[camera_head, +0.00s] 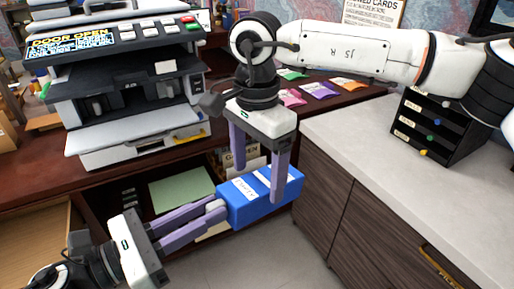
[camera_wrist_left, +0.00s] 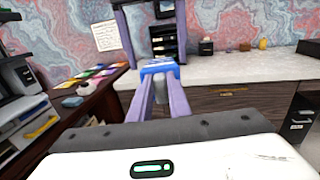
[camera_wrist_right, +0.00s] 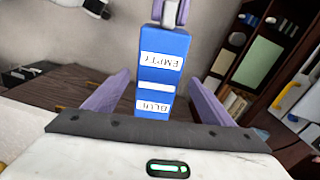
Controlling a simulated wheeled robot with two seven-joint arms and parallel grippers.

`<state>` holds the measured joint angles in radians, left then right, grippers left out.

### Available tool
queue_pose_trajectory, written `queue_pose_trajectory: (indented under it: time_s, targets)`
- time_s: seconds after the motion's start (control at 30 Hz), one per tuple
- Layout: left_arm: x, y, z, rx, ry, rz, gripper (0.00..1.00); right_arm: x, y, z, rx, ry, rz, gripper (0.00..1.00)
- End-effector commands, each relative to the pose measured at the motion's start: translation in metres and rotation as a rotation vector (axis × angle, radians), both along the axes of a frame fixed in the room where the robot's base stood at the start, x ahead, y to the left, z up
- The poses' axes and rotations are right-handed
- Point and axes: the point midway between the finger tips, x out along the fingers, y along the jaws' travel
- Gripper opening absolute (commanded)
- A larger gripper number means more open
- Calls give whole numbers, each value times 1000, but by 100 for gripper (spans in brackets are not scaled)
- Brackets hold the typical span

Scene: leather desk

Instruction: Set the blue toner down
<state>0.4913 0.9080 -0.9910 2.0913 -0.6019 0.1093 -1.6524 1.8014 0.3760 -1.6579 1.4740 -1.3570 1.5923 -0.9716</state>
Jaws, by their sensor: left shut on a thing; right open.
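The blue toner (camera_head: 250,208) is a long blue box with white labels, held in the air in front of the desk's open lower shelf. The right wrist view shows the toner (camera_wrist_right: 163,88) with labels reading "EMPTY" and "BLUE". My left gripper (camera_head: 212,214) is shut on the pale knob at the toner's left end, also seen in the left wrist view (camera_wrist_left: 160,78). My right gripper (camera_head: 259,184) points down from above and is open. Its fingers stand on either side of the toner, with gaps visible in the right wrist view (camera_wrist_right: 152,95).
A printer (camera_head: 135,90) with a "DOOR OPEN" display stands on the dark red desk (camera_head: 150,168). Colourful packets (camera_head: 318,89) lie at the back. A pale counter (camera_head: 400,165) with a black drawer organiser (camera_head: 436,126) is at right. A green mat (camera_head: 180,189) lies on the lower shelf.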

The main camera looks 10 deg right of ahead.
Motion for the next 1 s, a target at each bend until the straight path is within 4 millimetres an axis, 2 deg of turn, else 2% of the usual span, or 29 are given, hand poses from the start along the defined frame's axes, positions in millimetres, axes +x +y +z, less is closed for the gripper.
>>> queue_pose_trajectory:
  time_s: [0.2,0.57,0.87,0.9,1.0]
  targets:
    - [0,0,2,-2,-2,-1,0,0,0,-23,0,1,-1,77]
    - [0,0,1,-2,-2,-1,0,0,0,-28,1,0,0,77]
    - [-1,-1,2,-2,-2,-3,0,0,0,-27,2,-1,0,28]
    - [-1,-1,2,-2,-2,-3,18,1,1,-27,3,-3,0,23]
    - [-1,-1,2,-3,-1,-4,35,1,1,-26,3,-3,-1,23]
